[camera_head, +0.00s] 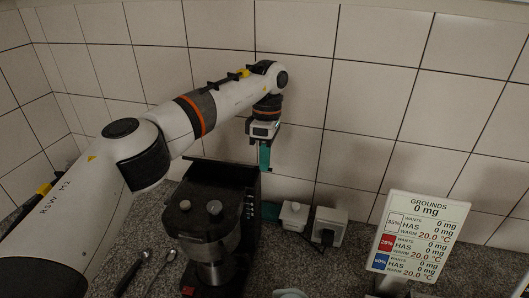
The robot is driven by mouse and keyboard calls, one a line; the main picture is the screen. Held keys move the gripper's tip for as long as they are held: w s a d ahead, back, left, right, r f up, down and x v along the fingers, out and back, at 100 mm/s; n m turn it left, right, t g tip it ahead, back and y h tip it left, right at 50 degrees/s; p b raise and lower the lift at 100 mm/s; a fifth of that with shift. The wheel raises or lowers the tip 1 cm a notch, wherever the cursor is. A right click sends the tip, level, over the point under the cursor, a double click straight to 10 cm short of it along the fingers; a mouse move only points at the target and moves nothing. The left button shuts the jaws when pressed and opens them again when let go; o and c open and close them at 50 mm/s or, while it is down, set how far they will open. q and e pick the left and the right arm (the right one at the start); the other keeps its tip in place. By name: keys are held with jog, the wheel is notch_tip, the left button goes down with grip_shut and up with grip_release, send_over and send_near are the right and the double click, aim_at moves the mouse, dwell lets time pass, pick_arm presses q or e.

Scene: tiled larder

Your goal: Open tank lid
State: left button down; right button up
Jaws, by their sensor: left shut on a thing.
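A black coffee machine (217,232) stands on the counter, with two round knobs on its top and a metal container at its front. At its back, a dark upright panel (215,173) rises above the top; it appears to be the tank lid. My left gripper (265,157) comes down from above at the panel's right end. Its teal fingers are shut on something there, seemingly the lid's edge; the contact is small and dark. My right gripper is not in view.
A small white lidded box (294,215) and a white socket box (329,226) with a black plug sit right of the machine. A "GROUNDS" sign (417,238) stands at the right. Spoon-like tools (160,270) lie at the front left. A tiled wall closes off the back.

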pick_arm(q)
jog(key=shift+f, duration=0.1)
dwell(0.3)
jog(key=c, duration=1.5)
grip_release()
jog(key=shift+w, duration=0.15)
jog(key=shift+c, duration=0.2)
jog(key=shift+w+f, duration=0.1)
jog(key=shift+w, duration=0.05)
jog(key=shift+w+r+p, duration=0.2)
jog(key=shift+r, duration=1.05)
jog(key=shift+w+r+p, duration=0.2)
jog(key=shift+w+r, duration=0.05)
jog(key=shift+r, duration=0.95)
jog(key=shift+w+r+p, duration=0.2)
jog(key=shift+r, duration=1.05)
